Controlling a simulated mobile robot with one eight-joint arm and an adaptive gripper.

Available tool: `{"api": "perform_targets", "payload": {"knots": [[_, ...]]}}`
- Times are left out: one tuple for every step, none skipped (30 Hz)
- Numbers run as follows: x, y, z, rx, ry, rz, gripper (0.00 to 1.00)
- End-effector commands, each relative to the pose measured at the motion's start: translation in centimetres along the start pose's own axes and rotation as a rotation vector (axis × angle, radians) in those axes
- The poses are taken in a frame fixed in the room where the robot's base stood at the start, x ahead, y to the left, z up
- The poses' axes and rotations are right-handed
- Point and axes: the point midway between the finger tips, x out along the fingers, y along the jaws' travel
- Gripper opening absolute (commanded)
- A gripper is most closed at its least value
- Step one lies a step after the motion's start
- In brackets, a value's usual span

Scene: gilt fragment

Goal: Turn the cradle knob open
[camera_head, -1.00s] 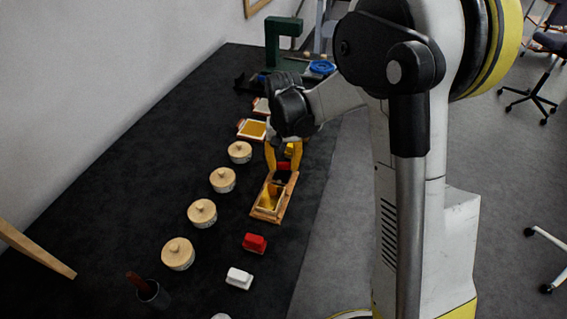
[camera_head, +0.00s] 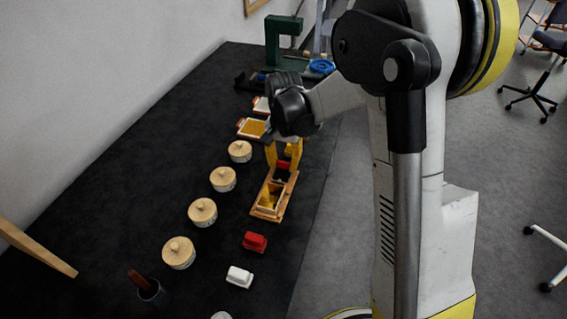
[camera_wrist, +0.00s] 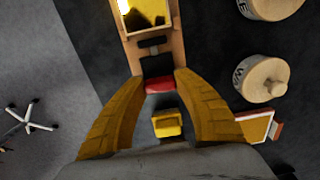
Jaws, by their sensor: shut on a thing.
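The cradle (camera_head: 263,213) is a wooden tray on the black table, with a golden piece (camera_head: 270,197) inside its near end. In the wrist view the cradle (camera_wrist: 178,45) runs up from between my fingertips, with the golden piece (camera_wrist: 147,14) at the top. A black bracket and dark block (camera_wrist: 155,64) sit at the cradle's near end. The red knob (camera_wrist: 160,86) is just past this block, between the fingertips. My gripper (camera_wrist: 161,82), with yellow fingers, is shut on the red knob. In the head view my gripper (camera_head: 284,164) comes down over the cradle's far end.
A yellow block (camera_wrist: 167,124) lies beyond the knob, between my fingers in the wrist view. Several round lidded pots (camera_head: 223,179) stand left of the cradle. A red block (camera_head: 254,242) and a white block (camera_head: 239,277) lie nearer. A green press (camera_head: 280,40) stands at the back.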

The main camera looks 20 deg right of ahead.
Motion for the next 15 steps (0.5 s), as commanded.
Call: {"api": "perform_targets", "payload": {"knots": [[0.05, 0.04, 0.03, 0.001, -0.001, 0.001, 0.06], [0.05, 0.04, 0.03, 0.001, -0.001, 0.001, 0.06], [0.05, 0.04, 0.03, 0.0, -0.001, 0.001, 0.06], [0.05, 0.04, 0.03, 0.0, -0.001, 0.001, 0.46], [0.05, 0.04, 0.03, 0.0, -0.001, 0.001, 0.55], [0.04, 0.04, 0.02, 0.0, -0.001, 0.001, 0.59], [0.04, 0.04, 0.02, 0.0, 0.0, 0.001, 0.59], [0.03, 0.03, 0.02, 0.0, 0.0, 0.001, 0.59], [0.03, 0.03, 0.01, 0.0, 0.0, 0.0, 0.59], [0.03, 0.03, 0.01, 0.0, 0.0, 0.0, 0.59], [0.02, 0.03, 0.01, 0.0, 0.0, 0.0, 0.59], [0.02, 0.02, 0.01, 0.0, 0.0, 0.0, 0.59], [0.01, 0.02, 0.0, 0.0, 0.0, 0.0, 0.59], [-0.01, 0.02, 0.0, 0.0, 0.0, 0.0, 0.59], [-0.11, 0.02, 0.0, 0.0, 0.0, 0.0, 0.59]]}}
